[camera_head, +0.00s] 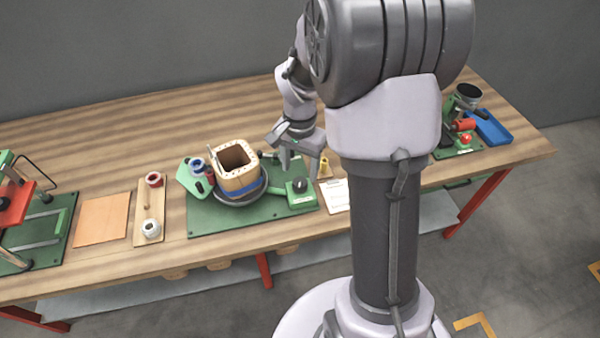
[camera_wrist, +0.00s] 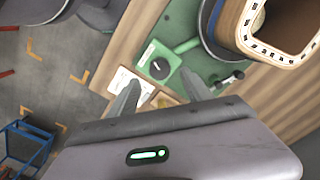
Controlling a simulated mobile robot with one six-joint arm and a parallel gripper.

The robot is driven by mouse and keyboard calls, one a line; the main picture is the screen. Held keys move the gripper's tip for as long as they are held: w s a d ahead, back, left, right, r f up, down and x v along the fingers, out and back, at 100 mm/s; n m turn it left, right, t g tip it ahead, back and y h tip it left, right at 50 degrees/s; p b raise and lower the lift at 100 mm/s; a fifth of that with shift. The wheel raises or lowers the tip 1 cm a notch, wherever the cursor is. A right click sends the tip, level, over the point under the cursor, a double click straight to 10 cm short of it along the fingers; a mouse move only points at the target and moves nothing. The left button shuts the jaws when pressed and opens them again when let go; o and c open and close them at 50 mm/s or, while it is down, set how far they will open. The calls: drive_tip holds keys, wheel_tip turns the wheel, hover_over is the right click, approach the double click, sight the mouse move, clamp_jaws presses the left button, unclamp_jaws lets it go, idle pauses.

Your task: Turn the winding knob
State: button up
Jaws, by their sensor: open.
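The winding knob is a dark round knob (camera_head: 300,185) on a green box at the right front of the green winding machine base (camera_head: 215,221). In the wrist view the knob (camera_wrist: 160,68) shows on the green box, beyond my fingertips. My gripper (camera_head: 301,158) hangs above the machine, close to the knob. In the wrist view its two fingers (camera_wrist: 162,88) are apart with nothing between them. A wooden square coil former (camera_head: 238,182) with a blue band stands on the machine's round plate, left of the knob.
A white card (camera_head: 335,195) lies right of the machine. A wooden board with spools (camera_head: 147,212) and an orange-brown sheet (camera_head: 102,221) lie to the left. A small lever with a dark handle (camera_wrist: 229,80) stands near the right finger. A blue tray (camera_head: 489,128) is far right.

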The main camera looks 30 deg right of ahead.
sight(300, 182)
wheel_tip(300, 182, up, 12)
drive_tip(key=p, duration=0.3)
drive_tip(key=shift+p, duration=0.4)
drive_tip(key=s+a+r+n+t+y+b, duration=0.1)
drive_tip(key=s+a+r+n+t, duration=0.2)
drive_tip(key=s+a, duration=0.5)
drive_tip(key=s+a+r+n+t+y+b, duration=0.1)
drive_tip(key=s+a+r+n, duration=0.3)
drive_tip(key=s+a, duration=0.4)
drive_tip(key=shift+s+a+t+b, duration=0.2)
drive_tip(key=shift+s+t+b, duration=0.3)
drive_tip(key=shift+t, duration=0.4)
